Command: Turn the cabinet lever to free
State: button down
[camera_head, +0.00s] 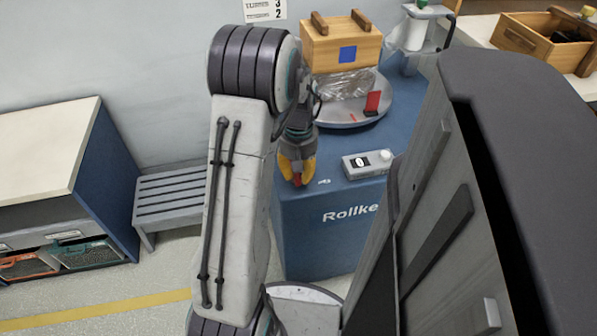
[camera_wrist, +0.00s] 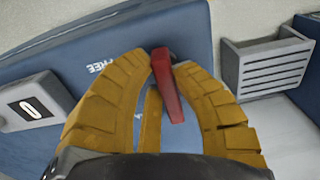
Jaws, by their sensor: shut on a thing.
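The blue cabinet (camera_head: 325,240) stands in the middle of the head view, with white lettering on its front. Its red lever (camera_wrist: 168,88) shows in the wrist view between my gripper's yellow fingers (camera_wrist: 166,68). My gripper (camera_head: 297,172) is shut on the lever at the cabinet top's near left corner in the head view. In the wrist view the white word FREE (camera_wrist: 103,67) is printed on the blue top, left of the lever. Another white mark is partly hidden behind the left finger. The lever's pivot is not clear to see.
A grey slatted bench (camera_head: 178,200) stands left of the cabinet.

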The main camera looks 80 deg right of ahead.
jog(key=shift+m, duration=0.3)
jog(key=m+p, duration=0.1)
jog(key=m, duration=0.2)
jog(key=shift+a+m, duration=0.1)
jog(key=shift+m, duration=0.2)
jog(key=m+p, duration=0.1)
jog(key=m, duration=0.3)
jog(key=shift+a+m, duration=0.15)
jog(key=shift+m, duration=0.15)
jog(key=m, duration=0.4)
jog(key=shift+a+p, duration=0.1)
jog(key=shift+p, duration=0.25)
jog(key=shift+a+m, duration=0.1)
jog(key=shift+m, duration=2.4)
jog(key=c, duration=1)
grip_release()
